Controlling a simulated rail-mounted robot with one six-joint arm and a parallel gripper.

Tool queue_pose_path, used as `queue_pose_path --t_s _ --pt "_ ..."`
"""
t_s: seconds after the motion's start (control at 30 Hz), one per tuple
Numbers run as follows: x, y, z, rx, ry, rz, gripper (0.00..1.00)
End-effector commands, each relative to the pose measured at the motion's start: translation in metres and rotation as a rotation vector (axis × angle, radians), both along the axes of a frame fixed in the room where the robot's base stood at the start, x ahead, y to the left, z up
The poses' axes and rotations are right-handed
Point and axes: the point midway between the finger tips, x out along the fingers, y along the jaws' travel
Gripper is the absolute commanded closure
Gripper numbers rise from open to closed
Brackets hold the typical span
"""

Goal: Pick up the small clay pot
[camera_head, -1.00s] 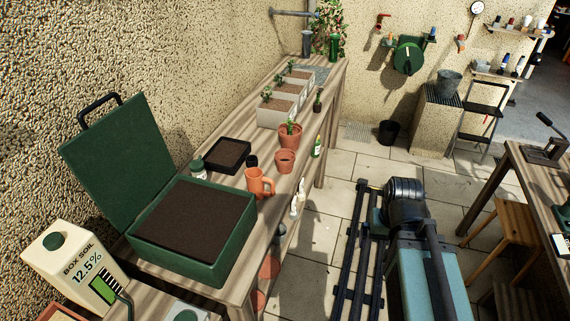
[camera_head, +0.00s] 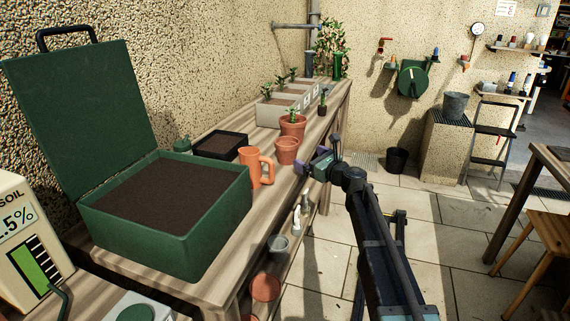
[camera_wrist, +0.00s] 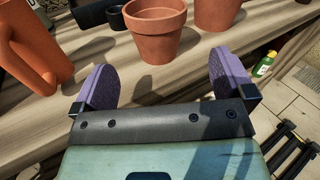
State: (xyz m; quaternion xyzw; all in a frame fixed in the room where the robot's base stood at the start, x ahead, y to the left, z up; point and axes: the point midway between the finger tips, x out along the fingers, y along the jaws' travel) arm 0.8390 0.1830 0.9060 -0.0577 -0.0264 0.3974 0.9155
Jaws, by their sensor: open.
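The small clay pot (camera_head: 287,150) is an empty terracotta pot standing upright near the right edge of the wooden bench. In the wrist view the pot (camera_wrist: 155,35) stands just beyond my gripper, roughly between the lines of its two fingers. My gripper (camera_head: 312,164) is just right of the pot at the bench edge. In the wrist view my gripper (camera_wrist: 165,82) has its purple fingers spread wide with nothing between them. The pot is apart from the fingers.
A bottle (camera_wrist: 264,64) shows at right in the wrist view.

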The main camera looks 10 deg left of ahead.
Motion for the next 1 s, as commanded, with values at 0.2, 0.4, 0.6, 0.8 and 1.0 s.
queue_pose_path --t_s 0.2,0.4,0.6,0.8,1.0 --pt "0.028 0.029 0.001 -0.003 -0.001 0.003 0.0" --pt "0.036 0.04 0.001 -0.005 -0.002 0.002 0.0" --pt "0.053 0.062 0.004 -0.005 -0.003 0.005 0.0" --pt "0.069 0.081 0.003 -0.006 -0.003 0.003 0.0" --pt "0.067 0.08 0.003 -0.006 -0.003 0.003 0.08"
